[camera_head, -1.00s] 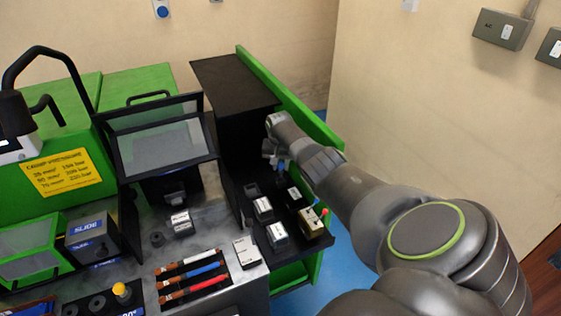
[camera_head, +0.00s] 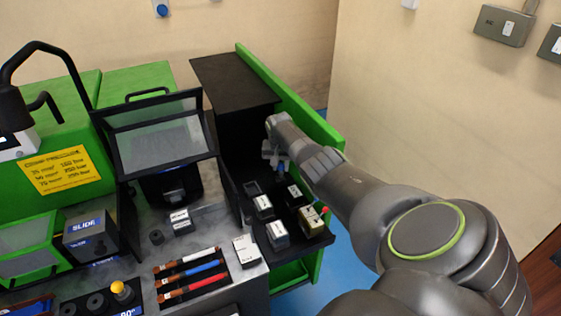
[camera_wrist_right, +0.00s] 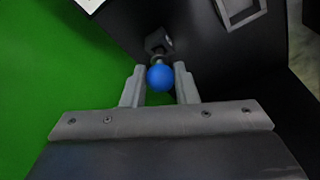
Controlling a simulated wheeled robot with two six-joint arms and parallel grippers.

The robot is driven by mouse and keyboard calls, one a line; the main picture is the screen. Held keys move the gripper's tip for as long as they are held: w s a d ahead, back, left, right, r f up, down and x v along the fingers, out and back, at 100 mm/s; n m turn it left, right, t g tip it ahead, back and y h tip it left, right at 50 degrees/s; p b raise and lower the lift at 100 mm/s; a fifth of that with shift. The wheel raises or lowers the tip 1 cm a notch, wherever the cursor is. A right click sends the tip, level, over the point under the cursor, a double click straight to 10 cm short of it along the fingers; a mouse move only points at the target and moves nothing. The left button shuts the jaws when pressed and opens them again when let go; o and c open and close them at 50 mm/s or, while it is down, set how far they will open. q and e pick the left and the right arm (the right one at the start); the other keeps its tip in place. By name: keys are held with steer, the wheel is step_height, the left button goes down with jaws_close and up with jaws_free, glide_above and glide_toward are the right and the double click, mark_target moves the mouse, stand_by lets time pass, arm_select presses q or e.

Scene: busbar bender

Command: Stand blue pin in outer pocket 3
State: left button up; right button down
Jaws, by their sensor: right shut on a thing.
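The blue pin shows its round blue head (camera_wrist_right: 160,77) between the two fingers of my right gripper (camera_wrist_right: 160,88) in the right wrist view. A dark grey block (camera_wrist_right: 160,42) shows just beyond the head; I cannot tell whether it belongs to the pin or to a holder. In the head view my right gripper (camera_head: 274,158) is shut on the blue pin (camera_head: 281,168), over the back of the black shelf (camera_head: 235,170). The pin's lower end is unclear. A grey-rimmed pocket (camera_wrist_right: 240,10) shows at the top of the wrist view. I cannot tell which pocket is outer pocket 3. My left gripper is not in view.
Several labelled blocks, including a grey one (camera_head: 277,235) and a brass-coloured one (camera_head: 310,220), stand on the shelf. A green side panel (camera_head: 290,100) rises close to my right arm. A mesh guard (camera_head: 155,135) stands left. Coloured bars (camera_head: 193,272) lie in front.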

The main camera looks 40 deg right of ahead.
steer(key=shift+f+b, duration=0.9)
steer(key=shift+f, duration=0.2)
steer(key=c, duration=1.1)
jaws_free()
steer(key=shift+o, duration=0.2)
steer(key=shift+r, duration=0.15)
steer(key=shift+r+p, duration=0.5)
steer(key=shift+r, duration=0.2)
steer(key=r, duration=0.1)
steer(key=r+p, duration=0.1)
steer(key=s+r, duration=0.1)
steer(key=r, duration=0.1)
steer(key=shift+a+r, duration=0.1)
steer(key=shift+a, duration=0.3)
step_height(320, 180, up, 11)
glide_above(281, 166)
steer(key=s+a, duration=0.2)
steer(key=shift+a+r+b, duration=0.15)
steer(key=shift+a+b, duration=0.05)
steer(key=shift+b, duration=0.15)
steer(key=shift+a, duration=0.1)
